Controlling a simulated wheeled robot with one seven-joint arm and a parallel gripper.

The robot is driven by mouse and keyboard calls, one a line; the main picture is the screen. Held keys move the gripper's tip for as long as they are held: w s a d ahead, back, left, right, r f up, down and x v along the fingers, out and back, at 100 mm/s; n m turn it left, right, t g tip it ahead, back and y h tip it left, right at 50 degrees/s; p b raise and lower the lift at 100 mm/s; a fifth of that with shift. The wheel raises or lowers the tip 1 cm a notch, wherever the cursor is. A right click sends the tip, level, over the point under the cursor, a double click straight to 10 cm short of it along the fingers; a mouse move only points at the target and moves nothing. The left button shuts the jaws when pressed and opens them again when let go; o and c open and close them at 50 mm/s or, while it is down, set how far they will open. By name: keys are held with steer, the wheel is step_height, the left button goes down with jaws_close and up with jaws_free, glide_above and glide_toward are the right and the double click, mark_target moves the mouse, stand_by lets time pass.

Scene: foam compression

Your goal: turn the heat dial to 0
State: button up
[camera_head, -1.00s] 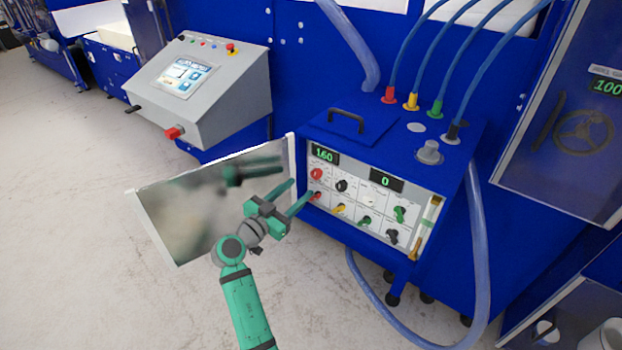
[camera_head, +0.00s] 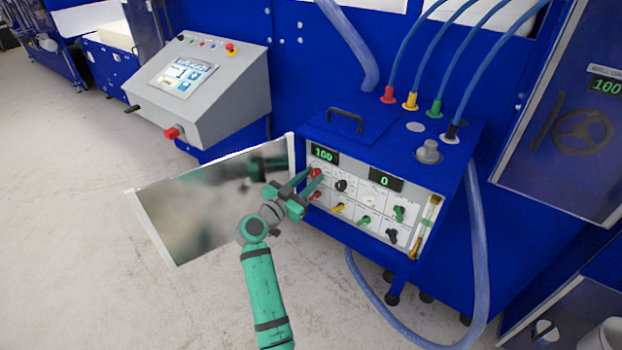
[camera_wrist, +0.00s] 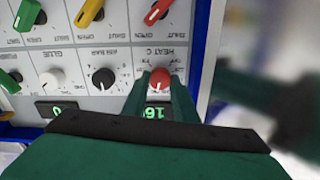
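The red heat dial (camera_head: 316,172) is at the upper left of the control panel's face, under a green display (camera_head: 324,154). In the wrist view the dial (camera_wrist: 160,77) appears upside down, with "HEAT C" printed beside it and a display (camera_wrist: 154,112) starting with "16", its end hidden. My gripper (camera_head: 311,180) is at the dial, its green fingers apart. In the wrist view the fingers of my gripper (camera_wrist: 162,84) flank the dial, one on each side. I cannot tell whether they touch it.
A black dial (camera_wrist: 103,78) and white dial (camera_wrist: 52,78) sit beside the heat dial. Red (camera_wrist: 157,12) and yellow (camera_wrist: 88,12) levers are in the other row. An open metal door (camera_head: 205,215) stands left of the panel, near my gripper.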

steer(key=shift+c, duration=0.8)
steer(key=shift+f, duration=0.1)
